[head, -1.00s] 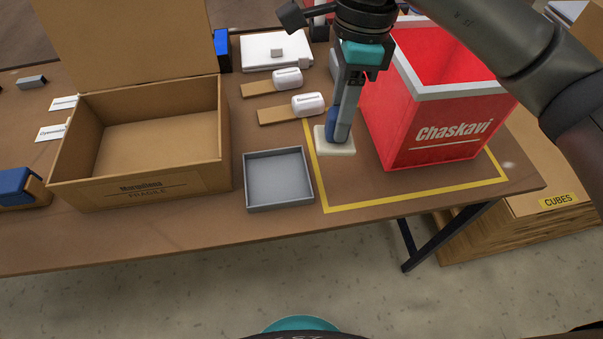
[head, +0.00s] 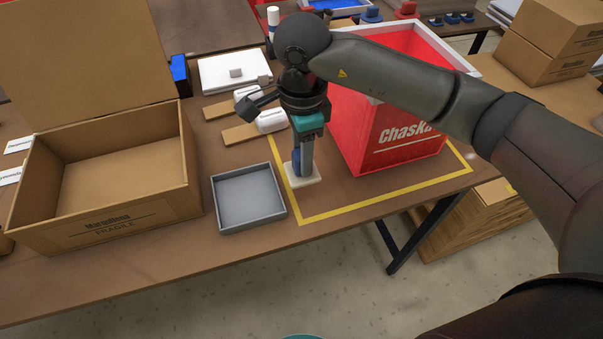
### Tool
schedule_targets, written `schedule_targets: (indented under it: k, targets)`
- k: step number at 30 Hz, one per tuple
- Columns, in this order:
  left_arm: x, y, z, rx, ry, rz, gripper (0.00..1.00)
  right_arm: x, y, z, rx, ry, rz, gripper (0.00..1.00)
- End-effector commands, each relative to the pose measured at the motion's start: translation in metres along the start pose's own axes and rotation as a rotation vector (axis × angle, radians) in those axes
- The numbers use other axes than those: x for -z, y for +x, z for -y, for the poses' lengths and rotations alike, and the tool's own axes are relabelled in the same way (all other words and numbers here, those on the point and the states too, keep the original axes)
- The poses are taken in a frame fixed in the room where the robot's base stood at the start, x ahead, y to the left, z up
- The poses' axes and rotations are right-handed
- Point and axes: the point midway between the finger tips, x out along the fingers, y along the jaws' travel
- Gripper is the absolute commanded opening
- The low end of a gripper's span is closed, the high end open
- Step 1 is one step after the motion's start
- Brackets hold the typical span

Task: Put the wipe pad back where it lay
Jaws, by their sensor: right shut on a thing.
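The wipe pad has a flat white base (head: 309,178) and a blue handle (head: 296,161). In the head view it is at the left side of the yellow outline, between the shallow grey tray and the red box. My right gripper (head: 304,165) points straight down and is shut on the pad's handle. The pad looks level and close to the tabletop; I cannot tell whether it touches. The fingers hide part of the handle. My left gripper is not in view.
The red box (head: 385,135) stands right of the pad, inside the yellow outline (head: 365,200). The empty grey tray (head: 250,222) is to the left, beside an open cardboard box (head: 130,212). White-headed tools (head: 270,121) lie behind. Bare tabletop lies in front of the red box.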

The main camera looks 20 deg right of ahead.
Motion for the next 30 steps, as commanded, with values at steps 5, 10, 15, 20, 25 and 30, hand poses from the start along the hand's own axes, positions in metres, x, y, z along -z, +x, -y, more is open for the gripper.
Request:
schedule_targets:
  k: [5,10,15,20,25,30]
  targets:
    - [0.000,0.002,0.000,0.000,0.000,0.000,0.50,-0.001,0.016,0.000,0.000,-0.001,0.001,0.00]
    - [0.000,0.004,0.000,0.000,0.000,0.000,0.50,0.000,0.033,-0.001,-0.003,0.000,0.000,0.00]
    - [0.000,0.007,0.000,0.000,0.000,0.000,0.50,-0.001,0.057,0.000,-0.001,0.000,0.001,0.00]
    - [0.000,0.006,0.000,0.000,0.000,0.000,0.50,-0.001,0.059,0.001,0.002,-0.001,0.001,0.00]
    - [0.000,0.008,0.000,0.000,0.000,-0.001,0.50,-0.001,0.060,0.001,0.002,-0.001,0.001,0.00]
    - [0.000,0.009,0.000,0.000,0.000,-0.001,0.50,0.000,0.061,0.000,0.001,-0.001,0.001,0.57]
